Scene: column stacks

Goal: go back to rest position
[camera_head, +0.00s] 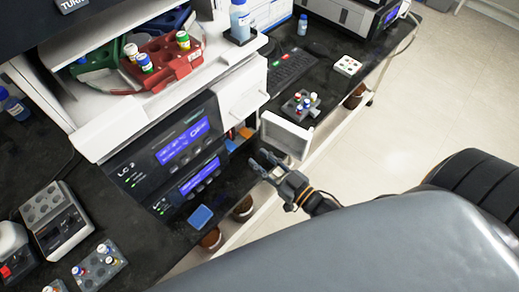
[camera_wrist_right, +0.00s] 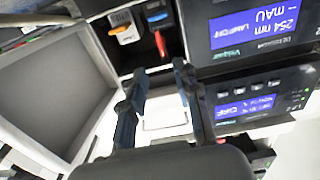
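My right gripper (camera_head: 260,160) is open in front of the LC instrument (camera_head: 180,150), near its open compartment and swung-out white door (camera_head: 287,134). In the right wrist view the gripper (camera_wrist_right: 158,68) shows two dark fingers spread apart with nothing held between them. Beyond them is the dark compartment with an orange-and-white part (camera_wrist_right: 125,28) and a red-and-black part (camera_wrist_right: 160,42). The open door (camera_wrist_right: 50,90) is at the left of that view. My left gripper is not in view.
Vial racks (camera_head: 100,266) stand at the lower left. A red vial tray (camera_head: 165,60) sits on top of the instrument. A small rack (camera_head: 300,104) and keyboard (camera_head: 290,70) are beyond the door. A blue pad (camera_head: 200,216) lies near the bench edge. Open floor is at right.

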